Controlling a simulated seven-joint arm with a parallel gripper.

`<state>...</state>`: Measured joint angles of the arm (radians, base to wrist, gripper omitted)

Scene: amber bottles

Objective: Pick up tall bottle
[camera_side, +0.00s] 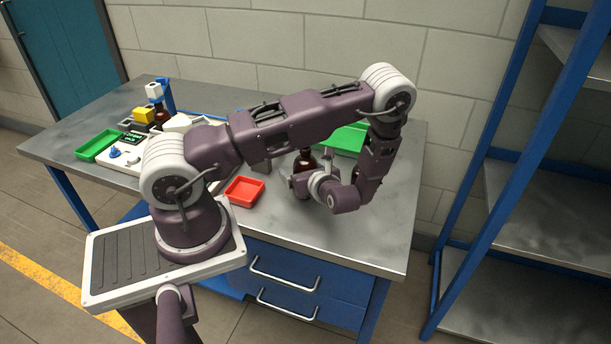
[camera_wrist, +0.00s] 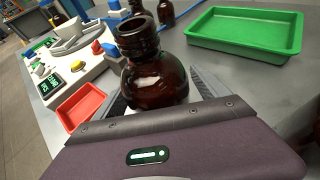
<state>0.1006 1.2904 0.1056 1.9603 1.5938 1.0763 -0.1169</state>
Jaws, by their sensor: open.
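An amber glass bottle (camera_wrist: 158,80) with a wide open neck stands close in front of my gripper in the wrist view. My gripper (camera_wrist: 160,98) is open, with one finger on each side of this bottle. I cannot tell whether the fingers touch it. The bottle's lower part is hidden behind the gripper body. In the side view, the bottle (camera_side: 304,160) shows partly behind my arm, and my gripper (camera_side: 302,182) is low over the table beside it. Smaller-looking amber bottles (camera_wrist: 166,13) stand farther back; the frames do not clearly show which is tallest.
A green tray (camera_wrist: 245,32) lies at the right in the wrist view. A red tray (camera_wrist: 82,107) is at the left, next to a white device with a display (camera_wrist: 50,87). Another green tray (camera_side: 98,146) is on the table's left. Blue shelving (camera_side: 490,150) stands at the right.

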